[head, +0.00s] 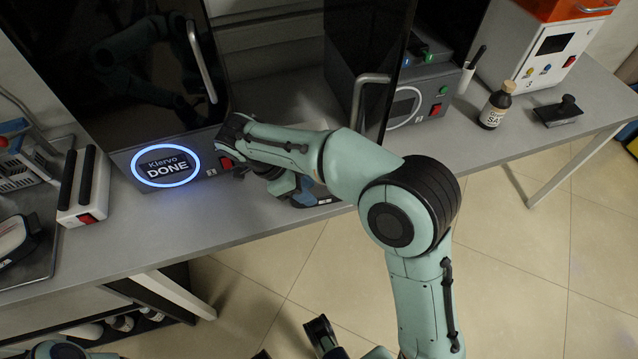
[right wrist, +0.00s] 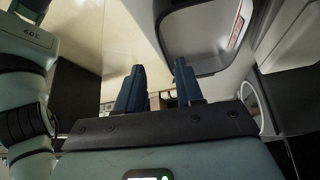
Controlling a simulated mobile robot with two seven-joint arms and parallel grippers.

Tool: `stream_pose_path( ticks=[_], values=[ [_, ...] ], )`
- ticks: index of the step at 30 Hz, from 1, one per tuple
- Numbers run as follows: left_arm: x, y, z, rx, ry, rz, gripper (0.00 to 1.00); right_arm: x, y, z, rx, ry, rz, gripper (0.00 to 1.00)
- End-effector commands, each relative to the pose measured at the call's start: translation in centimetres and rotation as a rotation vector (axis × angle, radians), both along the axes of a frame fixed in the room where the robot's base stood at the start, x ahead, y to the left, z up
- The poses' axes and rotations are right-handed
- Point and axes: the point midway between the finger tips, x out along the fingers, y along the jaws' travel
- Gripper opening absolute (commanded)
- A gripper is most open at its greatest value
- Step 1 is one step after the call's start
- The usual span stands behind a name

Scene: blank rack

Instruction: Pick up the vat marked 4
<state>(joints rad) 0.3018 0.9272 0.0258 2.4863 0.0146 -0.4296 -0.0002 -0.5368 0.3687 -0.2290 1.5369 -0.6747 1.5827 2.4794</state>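No vat with a readable 4 shows in either view.
A black-fronted machine reading "Klervo DONE" (head: 168,165) stands on the grey bench (head: 130,240). A second machine (head: 405,105) is to its right, then a brown bottle (head: 496,106) and a black stamp-like object (head: 558,111). A white two-slot device (head: 82,187) is left. Tiled floor lies in front.

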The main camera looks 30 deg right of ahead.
Motion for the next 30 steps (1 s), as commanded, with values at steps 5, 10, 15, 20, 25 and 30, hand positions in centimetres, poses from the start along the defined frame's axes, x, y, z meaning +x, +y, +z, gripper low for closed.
stream_pose_path(
  ticks=[5,10,15,20,25,30],
  values=[
    [0.1,0.0,-0.3,0.000,-0.003,0.000,0.43,-0.1,-0.8,-1.0,0.000,0.000,-0.002,0.36],
    [0.3,0.0,-0.9,0.002,-0.011,0.002,0.43,-0.3,-2.5,-3.2,0.000,0.002,-0.002,0.36],
    [0.7,0.1,-1.3,0.006,-0.023,0.006,0.43,-0.6,-3.2,-4.6,0.001,0.000,0.000,0.36],
    [0.8,0.2,-1.2,0.006,-0.024,0.007,0.43,-0.7,-3.3,-4.7,0.001,-0.001,0.000,0.36],
    [0.8,0.2,-1.2,0.006,-0.024,0.007,0.43,-0.6,-3.2,-4.6,0.001,-0.001,0.000,0.10],
    [0.8,0.2,-1.2,0.006,-0.024,0.007,0.43,-0.6,-3.2,-4.7,0.001,-0.001,0.000,0.00]
  ],
)
